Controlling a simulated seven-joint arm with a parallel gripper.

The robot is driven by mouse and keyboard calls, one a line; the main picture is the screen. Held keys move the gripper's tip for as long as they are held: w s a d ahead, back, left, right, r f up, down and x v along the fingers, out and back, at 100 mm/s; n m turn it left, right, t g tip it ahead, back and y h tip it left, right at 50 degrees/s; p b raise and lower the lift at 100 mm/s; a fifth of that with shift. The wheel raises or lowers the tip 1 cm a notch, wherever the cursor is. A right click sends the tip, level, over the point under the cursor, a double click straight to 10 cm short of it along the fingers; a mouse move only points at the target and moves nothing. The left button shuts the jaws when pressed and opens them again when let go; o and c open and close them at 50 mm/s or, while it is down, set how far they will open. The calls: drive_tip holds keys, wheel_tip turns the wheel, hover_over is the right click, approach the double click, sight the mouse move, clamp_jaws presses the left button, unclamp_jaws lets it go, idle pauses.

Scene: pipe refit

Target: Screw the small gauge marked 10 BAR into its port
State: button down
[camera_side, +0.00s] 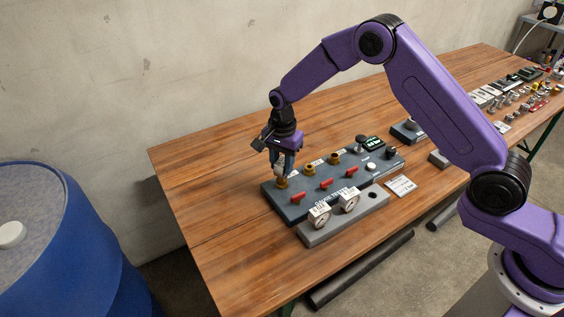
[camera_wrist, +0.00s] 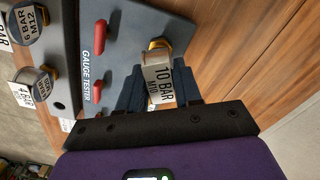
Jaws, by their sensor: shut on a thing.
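My gripper (camera_side: 282,165) points down over the left end of the gauge tester (camera_side: 312,206). In the wrist view its fingers (camera_wrist: 160,88) are shut on the small gauge marked 10 BAR M10 (camera_wrist: 158,78). In the side view a pale part of this gauge (camera_side: 281,171) shows between the fingers. It sits right above the leftmost brass port (camera_side: 283,182), whose brass (camera_wrist: 160,44) also shows beyond the gauge in the wrist view. The gauge looks upright and close to the port or on it; I cannot tell how deep its thread sits.
A grey holder (camera_side: 318,236) in front of the tester carries gauges marked 6 BAR M12 (camera_wrist: 26,22) and 4 BAR (camera_wrist: 34,88). Red levers (camera_side: 297,197) and other brass ports (camera_side: 310,168) line the tester. A white card (camera_side: 400,186) lies to the right. The table's left part is clear.

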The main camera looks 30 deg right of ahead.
drive_tip(key=m, duration=0.6)
idle(0.3)
drive_tip(key=shift+m, duration=0.3)
drive_tip(key=m, duration=0.3)
drive_tip(key=shift+d+f+m, duration=0.1)
drive_tip(key=shift+d+m, duration=0.1)
drive_tip(key=shift+m, duration=1.1)
drive_tip(key=shift+c, duration=2.3)
unclamp_jaws()
drive_tip(key=shift+o, duration=0.9)
drive_tip(key=shift+a, duration=0.1)
